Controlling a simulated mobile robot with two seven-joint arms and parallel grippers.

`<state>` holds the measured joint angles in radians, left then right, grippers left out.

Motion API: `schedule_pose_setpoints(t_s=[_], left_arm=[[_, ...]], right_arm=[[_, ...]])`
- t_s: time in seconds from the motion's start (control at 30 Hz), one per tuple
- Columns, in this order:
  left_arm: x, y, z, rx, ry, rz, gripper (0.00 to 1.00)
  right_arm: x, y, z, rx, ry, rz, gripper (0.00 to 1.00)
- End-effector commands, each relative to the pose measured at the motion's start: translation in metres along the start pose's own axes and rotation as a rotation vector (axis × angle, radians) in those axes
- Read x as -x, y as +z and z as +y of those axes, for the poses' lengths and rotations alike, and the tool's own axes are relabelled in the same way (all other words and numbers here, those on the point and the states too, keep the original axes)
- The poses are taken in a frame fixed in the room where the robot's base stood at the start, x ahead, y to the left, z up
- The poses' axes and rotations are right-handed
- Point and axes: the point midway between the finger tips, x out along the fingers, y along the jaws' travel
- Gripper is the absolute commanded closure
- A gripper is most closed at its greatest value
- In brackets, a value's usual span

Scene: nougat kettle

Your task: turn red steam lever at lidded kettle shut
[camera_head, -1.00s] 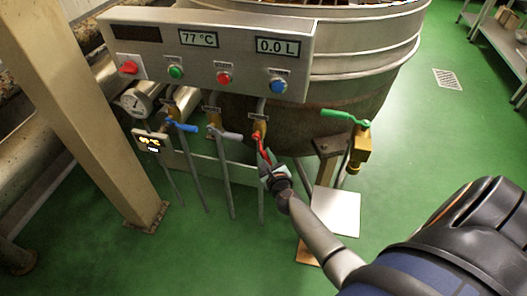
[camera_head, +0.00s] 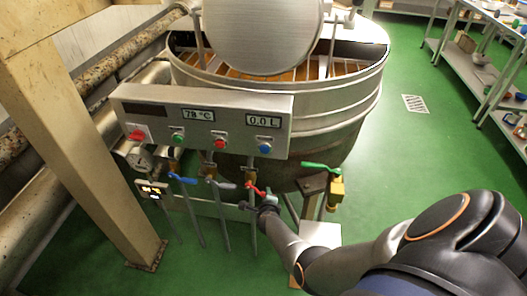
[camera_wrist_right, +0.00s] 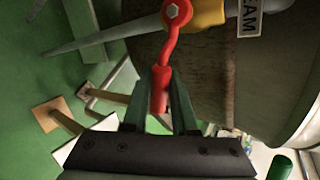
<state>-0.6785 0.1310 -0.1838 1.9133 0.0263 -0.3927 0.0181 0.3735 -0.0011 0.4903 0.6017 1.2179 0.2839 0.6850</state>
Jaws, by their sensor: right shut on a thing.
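The red steam lever (camera_head: 255,189) is on a brass valve under the control panel, at the front of the kettle (camera_head: 330,130). In the head view it points to the right and slightly down. My right gripper (camera_head: 268,198) is at its free end. In the right wrist view the red lever (camera_wrist_right: 169,50) runs from its pivot nut on the brass valve (camera_wrist_right: 208,12) to between my fingers (camera_wrist_right: 160,95), which are shut on its red grip. A "...EAM" label (camera_wrist_right: 250,18) is beside the valve. My left gripper is out of view.
The control panel (camera_head: 160,98) reads 78 °C and 0.0 L. A blue lever (camera_head: 182,179) and a grey lever (camera_head: 221,184) sit left of the red one, a green-handled valve (camera_head: 322,168) right. A beige post (camera_head: 90,150) stands at left. A round lid (camera_head: 262,35) stands raised over the kettle.

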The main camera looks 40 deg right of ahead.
Motion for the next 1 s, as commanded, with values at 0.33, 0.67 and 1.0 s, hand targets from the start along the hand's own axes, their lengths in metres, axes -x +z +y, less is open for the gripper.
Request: schedule_pose_setpoints(t_s=[0.33, 0.67, 1.0], left_arm=[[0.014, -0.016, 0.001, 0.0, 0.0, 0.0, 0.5], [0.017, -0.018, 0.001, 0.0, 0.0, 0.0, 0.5], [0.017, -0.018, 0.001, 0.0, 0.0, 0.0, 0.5]], right_arm=[[0.01, 0.007, -0.012, 0.191, 0.004, 0.127, 1.0], [0.011, 0.008, -0.016, 0.26, 0.002, 0.173, 1.0], [0.012, 0.008, -0.017, 0.267, -0.001, 0.18, 1.0]])
